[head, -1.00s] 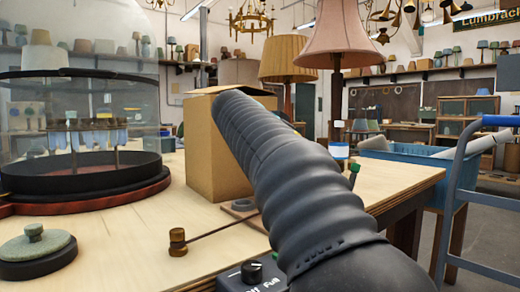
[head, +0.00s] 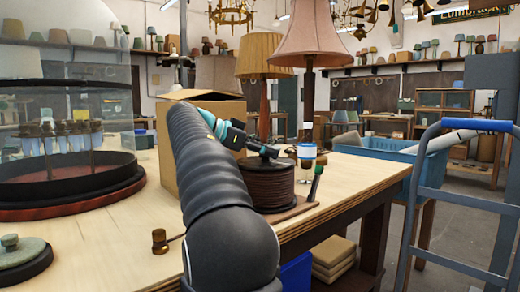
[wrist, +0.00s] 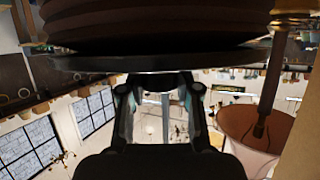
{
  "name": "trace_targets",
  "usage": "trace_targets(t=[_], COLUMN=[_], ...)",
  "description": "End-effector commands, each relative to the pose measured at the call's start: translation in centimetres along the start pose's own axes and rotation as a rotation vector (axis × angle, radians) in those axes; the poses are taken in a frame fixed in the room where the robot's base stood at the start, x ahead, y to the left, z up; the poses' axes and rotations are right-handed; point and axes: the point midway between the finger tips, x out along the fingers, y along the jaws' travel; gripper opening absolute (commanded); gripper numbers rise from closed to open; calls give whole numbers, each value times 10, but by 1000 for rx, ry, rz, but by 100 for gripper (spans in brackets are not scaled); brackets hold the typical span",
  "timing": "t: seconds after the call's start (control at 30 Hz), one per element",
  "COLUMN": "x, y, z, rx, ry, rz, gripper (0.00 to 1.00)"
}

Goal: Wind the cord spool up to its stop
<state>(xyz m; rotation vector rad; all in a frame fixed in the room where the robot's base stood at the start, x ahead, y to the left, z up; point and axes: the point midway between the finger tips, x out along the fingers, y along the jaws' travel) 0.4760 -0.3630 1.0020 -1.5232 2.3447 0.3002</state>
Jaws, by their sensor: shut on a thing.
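The cord spool (head: 272,185), wound with dark brown cord, stands upright on a wooden base (head: 290,211) near the table's right edge. In the head view my arm hides its left side. My teal and black gripper (head: 264,152) is at the spool's top and shut on a part there. The held part is too small and covered to make out well. In the wrist view the spool (wrist: 150,22) fills the top, seen upside down, with its dark flange (wrist: 160,62) at the tips of my gripper (wrist: 160,82). I cannot see a stop.
A cardboard box (head: 178,137) stands behind my arm. A small blue-and-white jar (head: 307,155) and a green-topped tool (head: 316,184) are close beside the spool. A wooden knob (head: 160,240) lies at the left front. A blue-handled trolley (head: 420,190) stands right of the table.

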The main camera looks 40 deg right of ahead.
Motion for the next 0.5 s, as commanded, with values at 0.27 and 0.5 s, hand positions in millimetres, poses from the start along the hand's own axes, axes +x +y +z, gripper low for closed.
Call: trace_targets(t=[0.27,0.5], x=[0,0], y=[-1,-1], z=[2,2], rx=[-3,-2], ry=[0,0], rz=[-1,-1], gripper=[0,59])
